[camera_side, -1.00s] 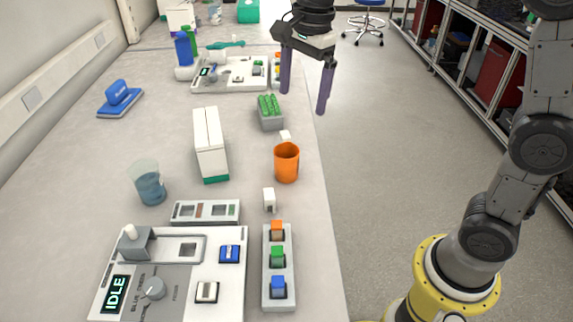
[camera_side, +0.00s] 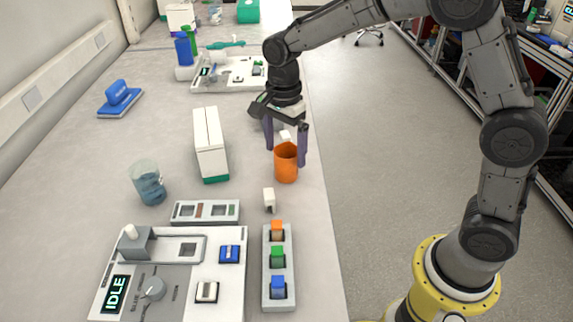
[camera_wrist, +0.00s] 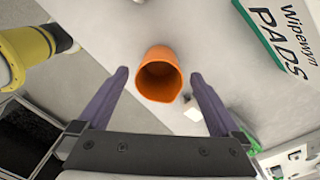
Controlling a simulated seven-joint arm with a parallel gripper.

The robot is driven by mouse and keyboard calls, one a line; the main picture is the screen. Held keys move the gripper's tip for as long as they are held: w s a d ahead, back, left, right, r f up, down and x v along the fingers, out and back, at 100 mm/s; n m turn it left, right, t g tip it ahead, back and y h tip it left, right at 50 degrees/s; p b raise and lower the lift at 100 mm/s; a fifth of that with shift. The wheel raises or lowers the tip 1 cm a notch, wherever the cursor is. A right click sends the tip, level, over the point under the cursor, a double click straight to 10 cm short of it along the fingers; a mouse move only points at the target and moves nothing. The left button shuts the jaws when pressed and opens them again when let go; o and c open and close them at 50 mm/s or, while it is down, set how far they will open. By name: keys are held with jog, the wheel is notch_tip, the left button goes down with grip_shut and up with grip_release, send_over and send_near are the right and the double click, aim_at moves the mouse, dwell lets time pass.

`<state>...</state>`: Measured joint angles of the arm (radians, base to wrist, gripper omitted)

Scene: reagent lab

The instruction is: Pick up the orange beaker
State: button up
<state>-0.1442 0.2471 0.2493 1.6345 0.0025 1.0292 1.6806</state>
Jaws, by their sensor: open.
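The orange beaker (camera_side: 286,163) stands upright on the bench near its right edge. In the wrist view the orange beaker (camera_wrist: 159,76) shows its open mouth, just beyond and between my fingertips. My gripper (camera_side: 286,156) is open, with its two purple fingers reaching down on either side of the beaker's upper part in the side view. I cannot tell whether a finger touches the beaker.
A white and green box (camera_side: 209,145) stands left of the beaker, with a glass beaker of blue liquid (camera_side: 149,184) farther left. A small white block (camera_side: 269,199) and a rack of coloured blocks (camera_side: 278,266) lie in front. The bench's right edge is close.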

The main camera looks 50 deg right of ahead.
aim_at(286, 164)
notch_tip(286, 164, down, 5)
jog(key=shift+s+d+r, duration=0.1)
jog(key=shift+c, duration=0.3)
jog(key=c, duration=1.2)
jog(key=shift+c, duration=0.3)
jog(key=shift+r, duration=0.1)
